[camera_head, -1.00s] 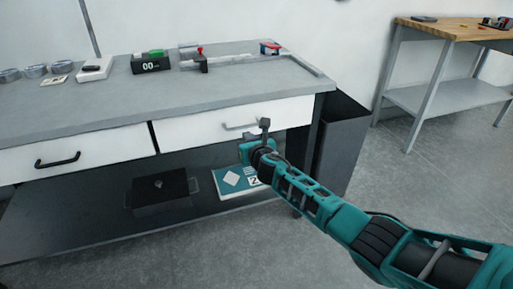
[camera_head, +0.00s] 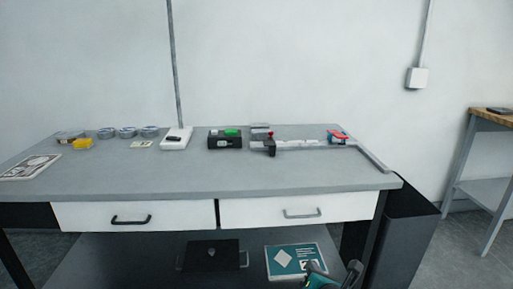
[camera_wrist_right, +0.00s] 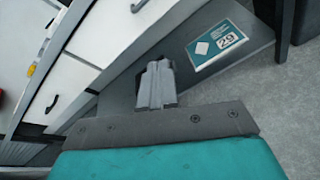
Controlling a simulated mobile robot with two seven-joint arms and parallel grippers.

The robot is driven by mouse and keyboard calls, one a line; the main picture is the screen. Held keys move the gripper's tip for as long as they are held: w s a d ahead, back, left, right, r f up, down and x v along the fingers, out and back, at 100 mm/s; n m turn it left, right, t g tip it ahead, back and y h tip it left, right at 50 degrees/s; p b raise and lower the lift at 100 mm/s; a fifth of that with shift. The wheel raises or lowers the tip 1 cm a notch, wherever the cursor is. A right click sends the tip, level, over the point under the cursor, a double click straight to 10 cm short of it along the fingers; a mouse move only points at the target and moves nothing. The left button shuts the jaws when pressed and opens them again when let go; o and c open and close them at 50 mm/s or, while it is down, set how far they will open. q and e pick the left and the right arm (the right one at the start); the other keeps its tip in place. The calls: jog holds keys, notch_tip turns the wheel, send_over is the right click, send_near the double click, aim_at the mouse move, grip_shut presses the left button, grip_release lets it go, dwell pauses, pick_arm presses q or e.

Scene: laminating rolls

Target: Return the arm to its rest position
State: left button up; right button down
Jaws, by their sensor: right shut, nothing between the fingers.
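My right gripper (camera_head: 335,276) shows at the bottom edge of the head view, in front of the desk's lower shelf. In the right wrist view its fingers (camera_wrist_right: 157,88) are together with nothing between them. It is apart from the drawers and the shelf. The teal box (camera_head: 296,261) with a white diamond lies on the lower shelf behind it; it also shows in the right wrist view (camera_wrist_right: 215,45). My left gripper is in neither view.
The grey desk (camera_head: 200,178) has two shut drawers, the left one (camera_head: 130,215) and the right one (camera_head: 298,208). A dark bin (camera_head: 405,235) stands at its right end. A black box (camera_head: 212,256) is on the shelf. Several small items stand along the desk's back.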

pick_arm(q)
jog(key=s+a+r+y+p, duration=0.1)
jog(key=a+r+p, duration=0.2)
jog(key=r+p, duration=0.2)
jog(key=p, duration=0.3)
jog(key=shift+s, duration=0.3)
pick_arm(e)
jog(key=s+r+m+g, duration=0.1)
jog(key=s+m, duration=1.2)
jog(key=m, duration=0.1)
jog(key=s+r+m+g+y, duration=0.1)
jog(key=s+m+g, duration=0.1)
jog(key=s+m, duration=1.1)
jog(key=shift+s+d+r+m+g, duration=0.3)
jog(key=shift+d+m, duration=0.15)
jog(key=shift+m, duration=0.15)
